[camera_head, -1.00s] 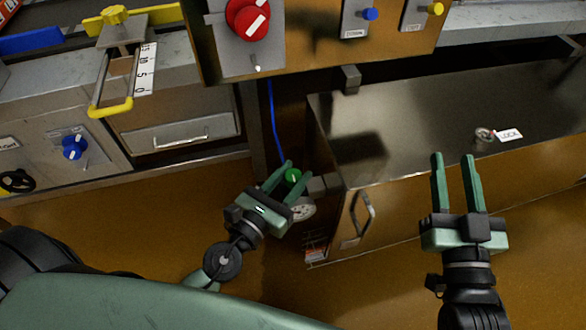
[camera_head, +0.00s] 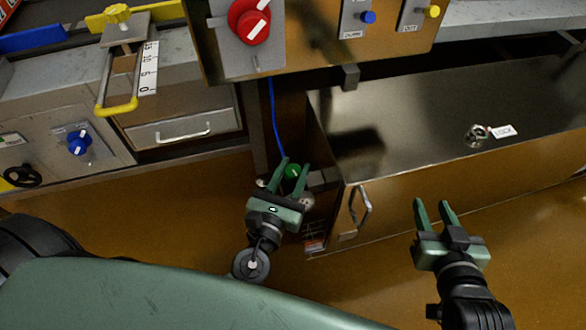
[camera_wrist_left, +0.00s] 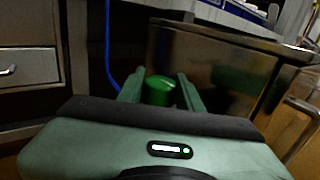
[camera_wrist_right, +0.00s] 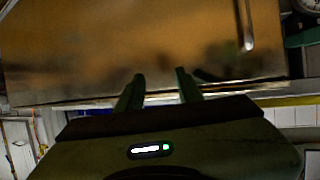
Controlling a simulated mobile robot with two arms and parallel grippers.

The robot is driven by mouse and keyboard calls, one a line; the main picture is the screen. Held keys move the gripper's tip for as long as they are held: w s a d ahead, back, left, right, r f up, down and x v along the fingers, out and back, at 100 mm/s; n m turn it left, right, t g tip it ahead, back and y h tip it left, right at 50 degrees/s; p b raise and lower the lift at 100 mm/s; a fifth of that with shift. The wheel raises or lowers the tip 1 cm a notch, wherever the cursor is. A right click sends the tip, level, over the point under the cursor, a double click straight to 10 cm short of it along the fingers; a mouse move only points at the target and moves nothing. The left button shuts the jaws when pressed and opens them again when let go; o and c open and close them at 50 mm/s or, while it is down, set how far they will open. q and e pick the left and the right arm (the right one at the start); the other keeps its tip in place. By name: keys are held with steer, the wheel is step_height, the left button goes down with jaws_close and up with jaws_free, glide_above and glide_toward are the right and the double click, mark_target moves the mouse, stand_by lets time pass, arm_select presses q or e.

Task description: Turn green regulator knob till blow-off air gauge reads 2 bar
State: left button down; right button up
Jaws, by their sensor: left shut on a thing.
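The green regulator knob (camera_head: 292,171) sits low beside the steel cabinet, under the blue hose. My left gripper (camera_head: 295,163) is shut on the knob, with one finger on each side. In the left wrist view the knob (camera_wrist_left: 160,90) shows between the fingers (camera_wrist_left: 160,74). A pale round gauge (camera_head: 307,201) is mostly hidden behind my left gripper, and its needle and reading cannot be made out. My right gripper (camera_head: 431,202) is open and empty in front of the cabinet; its parted fingers (camera_wrist_right: 159,75) also show in the right wrist view.
The steel cabinet (camera_head: 420,120) with a door handle (camera_head: 360,206) stands right of the knob. A panel with a red knob (camera_head: 249,20) hangs above. A drawer unit (camera_head: 180,130) with a blue knob (camera_head: 79,142) is at left. The brown floor in front is clear.

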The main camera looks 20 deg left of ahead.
mark_target(290, 178)
arm_select(q)
steer(key=c, duration=0.9)
jaws_free()
steer(key=shift+c, duration=0.2)
steer(key=shift+s, duration=0.25)
steer(key=s+b, duration=0.1)
steer(key=s, duration=0.6)
steer(key=shift+s, duration=0.15)
arm_select(e)
steer(key=r, duration=0.1)
steer(key=w+r+t, duration=0.1)
steer(key=a+r+t, duration=0.1)
steer(key=r, duration=0.1)
steer(key=shift+w+y, duration=0.3)
steer(key=shift+y, duration=0.1)
